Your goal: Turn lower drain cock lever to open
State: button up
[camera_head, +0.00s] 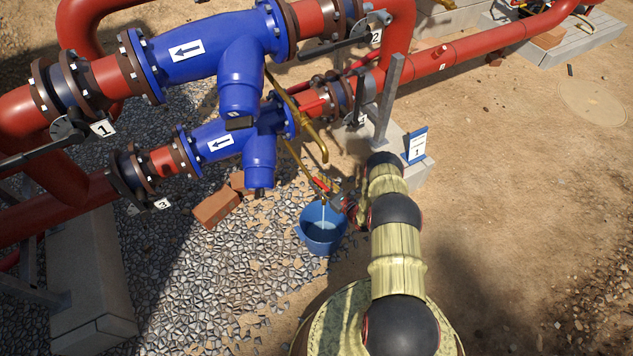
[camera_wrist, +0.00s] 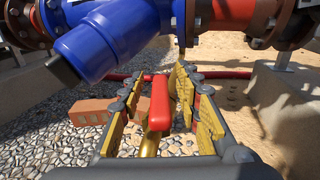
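The lower drain cock has a red lever (camera_head: 320,184), seen small in the camera_head view beside my gripper (camera_head: 340,200). In the camera_wrist view the red lever (camera_wrist: 160,104) stands between the two yellow-padded fingers of my gripper (camera_wrist: 160,82). The fingers are spread, with gaps showing on both sides of the lever. Part of the brass cock (camera_wrist: 150,145) shows below the lever. A pale stream of water (camera_head: 323,214) runs down into a blue bucket (camera_head: 321,238) under the cock. My gripper hides part of the cock in the camera_head view.
Blue strainer bodies (camera_head: 210,48) on red pipes stand to the left, above the cock. A curved brass pipe (camera_head: 311,130) hangs close above. Bricks (camera_head: 216,207) lie on gravel left of the bucket. A concrete block with a blue sign (camera_head: 416,146) stands right. Sandy ground beyond is open.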

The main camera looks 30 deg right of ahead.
jog(key=shift+w+a, duration=0.1)
jog(key=shift+w, duration=0.4)
jog(key=c, duration=0.7)
grip_shut()
